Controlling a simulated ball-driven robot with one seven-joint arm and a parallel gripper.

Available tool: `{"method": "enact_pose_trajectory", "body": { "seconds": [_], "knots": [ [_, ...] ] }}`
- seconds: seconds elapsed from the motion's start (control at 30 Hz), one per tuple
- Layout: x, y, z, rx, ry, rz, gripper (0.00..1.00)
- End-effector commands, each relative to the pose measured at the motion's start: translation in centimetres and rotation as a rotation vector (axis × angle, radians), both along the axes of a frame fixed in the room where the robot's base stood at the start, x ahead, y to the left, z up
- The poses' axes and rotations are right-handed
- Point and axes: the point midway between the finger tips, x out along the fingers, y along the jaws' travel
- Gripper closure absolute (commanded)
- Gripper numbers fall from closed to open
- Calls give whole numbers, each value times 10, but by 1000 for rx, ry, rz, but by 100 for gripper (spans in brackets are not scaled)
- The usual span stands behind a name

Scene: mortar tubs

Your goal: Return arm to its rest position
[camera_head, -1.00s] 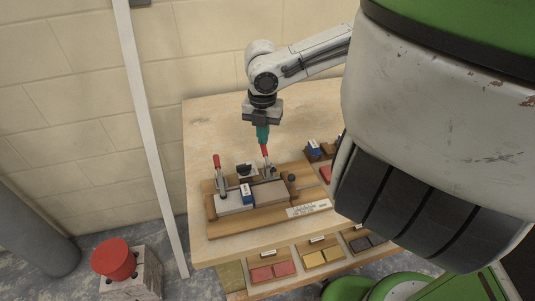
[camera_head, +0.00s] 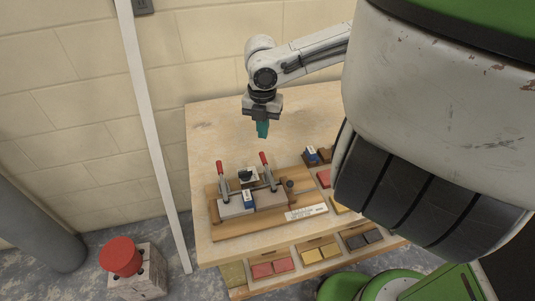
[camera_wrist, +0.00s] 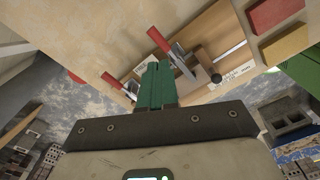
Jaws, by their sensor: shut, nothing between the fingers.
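My gripper (camera_head: 262,130) has green fingers that are closed together with nothing between them. In the head view it hangs from my arm above the wooden table (camera_head: 215,140), over its back part. It is a little above and behind two red-handled toggle clamps, the left clamp (camera_head: 220,170) and the right clamp (camera_head: 265,161). In the wrist view the shut green fingers (camera_wrist: 156,82) point toward a red clamp handle (camera_wrist: 158,40), apart from it as far as I can tell.
Coloured blocks in red (camera_head: 272,268), yellow (camera_head: 321,253) and dark grey (camera_head: 364,238) sit along the front. A cream wall (camera_head: 220,60) stands behind. The table's back left is clear.

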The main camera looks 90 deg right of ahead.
Motion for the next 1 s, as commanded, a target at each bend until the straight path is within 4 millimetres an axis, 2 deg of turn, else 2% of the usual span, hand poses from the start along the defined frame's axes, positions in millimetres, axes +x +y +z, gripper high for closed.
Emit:
{"method": "enact_pose_trajectory", "body": {
  "seconds": [0.03, 0.2, 0.8, 0.87, 0.93, 1.0],
  "knots": [
    [0, 0, 9, 0, 0, 0, 100],
    [0, 0, 18, 0, 1, -1, 100],
    [0, 0, 17, 0, 0, 0, 100],
    [8, 1, 18, -3, -11, 9, 100],
    [28, 5, 20, -8, -39, 28, 100],
    [60, 13, 25, -16, -88, 56, 100]
  ]
}}
